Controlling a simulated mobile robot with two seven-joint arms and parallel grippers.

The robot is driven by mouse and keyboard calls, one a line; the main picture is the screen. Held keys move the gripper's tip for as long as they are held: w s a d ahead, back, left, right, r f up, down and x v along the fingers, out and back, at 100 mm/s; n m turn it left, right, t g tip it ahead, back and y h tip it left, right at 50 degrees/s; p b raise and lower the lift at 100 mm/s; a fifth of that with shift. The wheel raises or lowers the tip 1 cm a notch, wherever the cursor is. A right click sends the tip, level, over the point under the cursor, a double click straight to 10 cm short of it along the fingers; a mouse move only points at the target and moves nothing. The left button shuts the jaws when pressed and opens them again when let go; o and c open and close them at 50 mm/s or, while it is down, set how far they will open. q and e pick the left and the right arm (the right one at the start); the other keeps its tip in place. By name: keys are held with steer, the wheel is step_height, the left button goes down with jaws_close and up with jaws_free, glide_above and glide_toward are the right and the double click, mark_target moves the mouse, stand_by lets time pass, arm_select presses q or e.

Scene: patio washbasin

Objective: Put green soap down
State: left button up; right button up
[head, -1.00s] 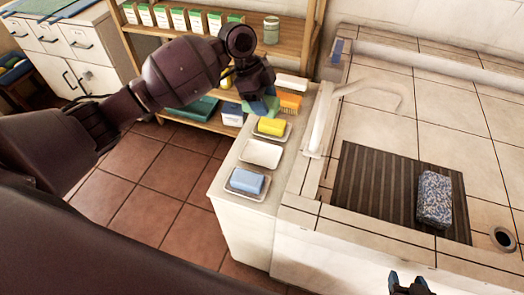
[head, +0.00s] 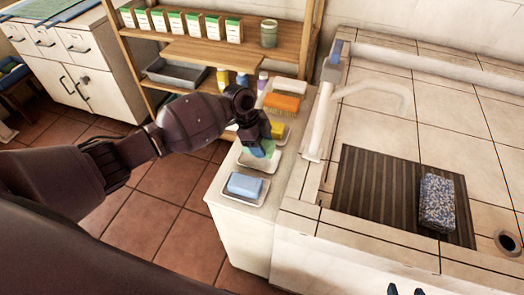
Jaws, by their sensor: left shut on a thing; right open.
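My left gripper (head: 257,148) is shut on the green soap (head: 270,148), which is largely hidden by the fingers. It is over the middle white soap dish (head: 261,166) on the narrow counter. I cannot tell whether the soap touches the dish. A blue soap (head: 244,185) lies in the nearer dish (head: 232,197). A yellow soap (head: 277,130) lies in the dish behind, partly hidden by my gripper. My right gripper (head: 406,290) is open and empty at the bottom edge, only its fingertips showing.
The faucet (head: 320,118) rises right of the dishes. A speckled block (head: 436,203) rests on the dark ribbed mat (head: 375,195). A wooden shelf (head: 215,55) with boxes and bottles stands behind.

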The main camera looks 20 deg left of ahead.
arm_select(q)
step_height(320, 180, down, 4)
steer(key=shift+r, duration=0.25)
steer(key=shift+b, duration=0.3)
arm_select(e)
steer(key=shift+w+f, duration=0.2)
steer(key=shift+w, duration=0.15)
arm_select(q)
steer(key=o, duration=1)
steer(key=shift+f, duration=0.2)
steer(key=o, duration=0.4)
steer(key=shift+r, duration=0.1)
steer(key=shift+o, duration=0.2)
arm_select(e)
steer(key=shift+s, duration=0.25)
arm_select(q)
steer(key=shift+r, duration=0.25)
steer(key=shift+w+a+r, duration=0.1)
steer(key=shift+a+r, duration=0.1)
steer(key=shift+r, duration=0.15)
steer(key=p+v, duration=0.1)
steer(key=v, duration=1)
arm_select(e)
steer(key=shift+w+r, duration=0.25)
steer(key=shift+r, duration=0.2)
steer(key=shift+w+r, duration=0.2)
steer(key=shift+r, duration=0.25)
